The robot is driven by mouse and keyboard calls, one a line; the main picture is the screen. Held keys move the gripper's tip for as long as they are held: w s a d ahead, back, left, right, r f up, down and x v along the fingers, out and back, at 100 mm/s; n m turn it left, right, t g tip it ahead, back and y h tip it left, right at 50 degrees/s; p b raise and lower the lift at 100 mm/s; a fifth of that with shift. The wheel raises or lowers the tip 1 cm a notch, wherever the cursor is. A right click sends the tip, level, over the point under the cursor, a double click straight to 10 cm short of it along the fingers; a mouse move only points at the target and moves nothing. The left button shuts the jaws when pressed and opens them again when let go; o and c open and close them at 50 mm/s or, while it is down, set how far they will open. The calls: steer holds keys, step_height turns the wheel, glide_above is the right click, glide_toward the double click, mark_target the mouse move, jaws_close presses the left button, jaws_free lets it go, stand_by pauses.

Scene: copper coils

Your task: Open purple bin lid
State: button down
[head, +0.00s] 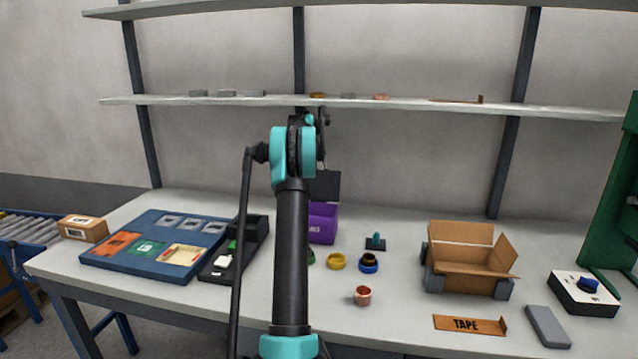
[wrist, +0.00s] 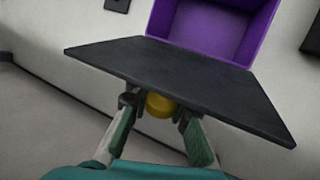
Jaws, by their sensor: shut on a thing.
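The purple bin (head: 323,224) stands on the workbench, partly hidden behind my arm. Its dark lid (head: 326,186) is raised above the bin's opening. In the wrist view the lid (wrist: 185,80) is a flat black panel, and the bin's purple inside (wrist: 212,28) shows beyond its edge. A round yellow knob (wrist: 158,105) sits between the fingers of my gripper (wrist: 157,110), against the lid's face. My gripper is shut on this knob. In the head view the fingers are hard to make out behind my arm.
A blue tray (head: 105,256) lies to the left and an open cardboard box (head: 462,276) to the right. A yellow ring (head: 337,262), a blue ring (head: 369,264) and a copper coil (head: 363,296) lie before the bin. A shelf (head: 400,105) runs above the bench.

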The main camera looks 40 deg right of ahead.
steer(key=shift+w+d+f+g+y, duration=0.15)
steer(key=shift+d+f+g+y, duration=0.05)
steer(key=shift+f+g+y, duration=0.1)
stand_by(0.4)
steer(key=c, duration=1.5)
jaws_free()
steer(key=shift+a+r, duration=0.1)
